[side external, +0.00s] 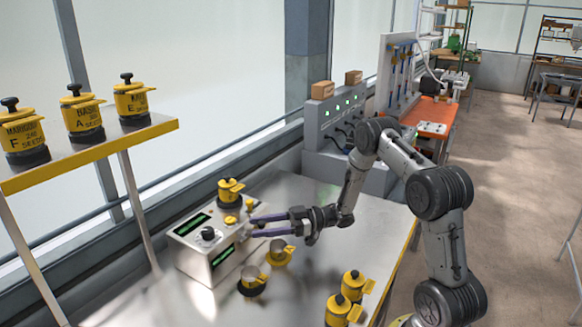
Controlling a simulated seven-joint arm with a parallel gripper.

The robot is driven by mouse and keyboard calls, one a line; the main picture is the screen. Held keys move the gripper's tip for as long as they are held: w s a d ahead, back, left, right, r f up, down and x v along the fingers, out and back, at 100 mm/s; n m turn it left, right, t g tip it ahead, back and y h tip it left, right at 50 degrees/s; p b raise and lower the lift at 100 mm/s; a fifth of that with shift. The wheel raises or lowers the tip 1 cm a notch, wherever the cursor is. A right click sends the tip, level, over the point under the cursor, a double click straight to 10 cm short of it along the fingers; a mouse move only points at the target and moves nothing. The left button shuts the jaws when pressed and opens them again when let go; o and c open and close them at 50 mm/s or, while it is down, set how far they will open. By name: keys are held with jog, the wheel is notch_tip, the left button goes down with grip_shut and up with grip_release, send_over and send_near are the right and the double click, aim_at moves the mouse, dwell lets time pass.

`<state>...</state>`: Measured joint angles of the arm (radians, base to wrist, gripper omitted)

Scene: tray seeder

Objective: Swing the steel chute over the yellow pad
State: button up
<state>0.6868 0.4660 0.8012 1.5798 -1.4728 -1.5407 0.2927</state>
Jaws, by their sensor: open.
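My gripper (252,227) is open, its two purple fingers apart and pointing left at the right side of a white seeder box (194,258). A small metallic part between or just beyond the fingertips may be the steel chute, but it is too small to tell. The fingertips are close to it; contact is unclear. A yellow-black canister (230,190) stands on top of the box. A flat yellow piece (231,220) lies on the box's top near its right edge; I cannot tell if it is the yellow pad.
Two yellow canisters (353,283) stand near the table's right edge. A shelf (100,160) with labelled canisters rises at left. A grey panel (335,125) stands behind.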

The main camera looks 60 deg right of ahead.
jog(key=s+m+t+h, duration=0.5)
jog(key=s+m+h, duration=0.1)
jog(key=s+h, duration=0.2)
jog(key=w+a+r+n, duration=0.3)
jog(key=a+r, duration=0.1)
jog(key=r, duration=0.8)
jog(key=w+a+r+n, duration=0.2)
jog(key=a+r, duration=0.3)
jog(key=r, duration=0.6)
jog(key=s+d+r+m+g+h, duration=0.2)
jog(key=s+m+g+h, duration=0.2)
jog(key=s, duration=0.7)
jog(key=shift+r+m+h, duration=0.15)
jog(key=shift+m+h, duration=0.45)
jog(key=shift+h, duration=0.2)
